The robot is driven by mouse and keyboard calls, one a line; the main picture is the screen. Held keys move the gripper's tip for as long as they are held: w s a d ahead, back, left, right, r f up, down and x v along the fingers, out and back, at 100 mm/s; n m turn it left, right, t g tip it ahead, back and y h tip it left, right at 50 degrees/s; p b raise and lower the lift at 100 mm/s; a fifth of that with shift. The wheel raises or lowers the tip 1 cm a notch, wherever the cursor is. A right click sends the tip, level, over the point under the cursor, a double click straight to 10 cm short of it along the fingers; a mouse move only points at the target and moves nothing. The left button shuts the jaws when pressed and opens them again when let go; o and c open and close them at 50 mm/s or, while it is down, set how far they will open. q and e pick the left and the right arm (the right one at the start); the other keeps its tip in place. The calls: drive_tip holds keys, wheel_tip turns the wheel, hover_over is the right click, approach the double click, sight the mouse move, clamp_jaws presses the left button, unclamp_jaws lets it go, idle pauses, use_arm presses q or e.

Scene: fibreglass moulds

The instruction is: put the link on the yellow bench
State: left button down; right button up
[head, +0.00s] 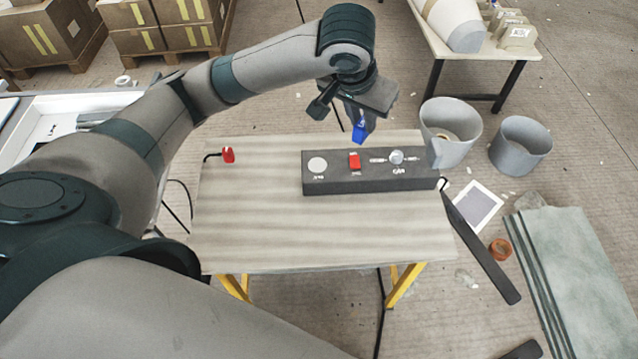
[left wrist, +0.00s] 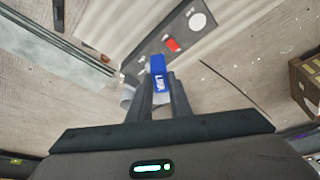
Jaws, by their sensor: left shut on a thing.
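The link (head: 359,131) is a small blue piece, marked with white letters in the left wrist view (left wrist: 158,75). My left gripper (head: 361,112) is shut on it, with the link between the fingertips, pointing down. In the head view it shows at the far edge of the yellow bench (head: 250,215), behind the dark control box; its exact height is hard to tell. The bench has a pale wood-grain top and yellow legs. My right gripper is not in view.
A dark control box (head: 335,182) with a red switch (head: 355,161) and a knob stands along the bench's far right side. A red piece (head: 228,155) sits at the far left. The front and left of the top are clear. Grey tubs (head: 521,147) stand right of the bench.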

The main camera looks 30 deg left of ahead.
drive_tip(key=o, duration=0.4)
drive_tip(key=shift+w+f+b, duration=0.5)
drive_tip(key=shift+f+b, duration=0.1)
drive_tip(key=shift+b, duration=0.05)
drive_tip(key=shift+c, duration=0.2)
use_arm(q)
drive_tip(key=s+d+f+m+g+h, duration=0.1)
drive_tip(key=s+d+f+m, duration=0.3)
drive_tip(key=d+f, duration=0.3)
drive_tip(key=s+d+f+m+h+b, duration=0.1)
drive_tip(key=s+d+f+m+h, duration=0.1)
drive_tip(key=s+d+f+m, duration=0.3)
drive_tip(key=d+f+m, duration=0.1)
drive_tip(key=d+f, duration=0.2)
drive_tip(key=f, duration=0.3)
drive_tip(key=shift+s+m+g+h, duration=0.3)
drive_tip(key=shift+m+g, duration=0.1)
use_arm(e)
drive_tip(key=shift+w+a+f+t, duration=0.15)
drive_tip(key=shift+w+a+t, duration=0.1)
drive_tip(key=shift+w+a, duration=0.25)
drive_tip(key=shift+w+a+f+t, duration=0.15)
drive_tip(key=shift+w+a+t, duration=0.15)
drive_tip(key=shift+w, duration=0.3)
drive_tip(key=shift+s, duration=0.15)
